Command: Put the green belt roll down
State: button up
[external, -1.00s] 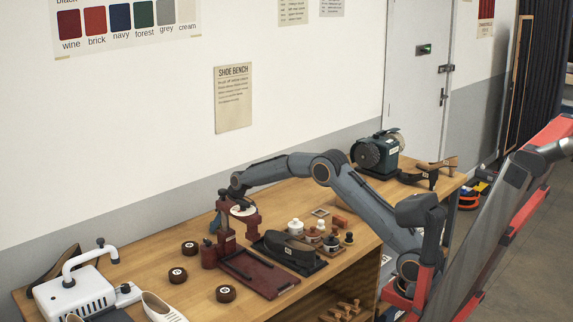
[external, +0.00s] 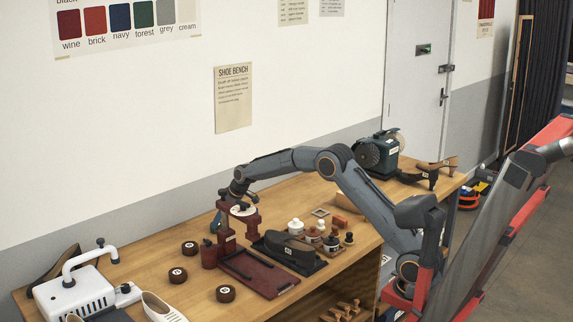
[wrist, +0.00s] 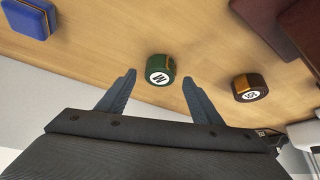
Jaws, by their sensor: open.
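The green belt roll (wrist: 160,69) stands on the wooden bench in the wrist view, its round white lettered label facing the camera. My gripper (wrist: 158,77) is open, one finger on each side of the roll in the picture. Gaps show between the roll and both fingers, and nothing is held. In the external view I cannot pick out the green roll; the dark red stand (external: 229,240) and my arm's end crowd that area.
A brown roll (wrist: 250,88) stands right of the green one in the wrist view, and a blue block (wrist: 27,18) lies upper left. Several brown rolls (external: 178,275) stand on the bench (external: 130,255). A white machine (external: 75,295) is at front left. Bare wood surrounds the green roll.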

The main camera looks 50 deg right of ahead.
jog(key=v, duration=0.8)
jog(key=shift+r+b, duration=0.25)
jog(key=shift+b, duration=0.15)
jog(key=shift+s+d, duration=0.1)
jog(key=shift+s, duration=0.05)
